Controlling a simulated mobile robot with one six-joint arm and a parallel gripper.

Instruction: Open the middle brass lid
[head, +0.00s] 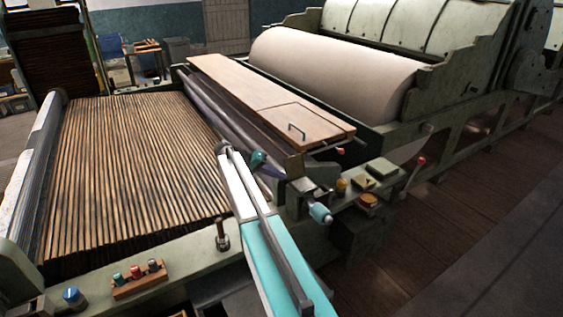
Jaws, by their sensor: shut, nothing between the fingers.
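A row of small fittings sits on the green machine frame at right of centre. The middle one, a brass-coloured lid (364,183) with a dark mark, looks shut and flat on its pale base. A brass piece (369,200) is in front of it, and a greenish-topped fitting (382,167) is behind it. My gripper (327,193) is left of the middle lid, apart from it, near a small yellow knob (341,185). Its fingers are small and dark here, shut and empty. My wrist partly covers the frame there.
A slatted wooden apron (140,165) fills the left. A wooden cover board (235,85) with a handle (297,130) lies behind my arm. A red-tipped lever (421,162) stands at right. An upright knob (222,232) and coloured buttons (137,272) are on the near rail.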

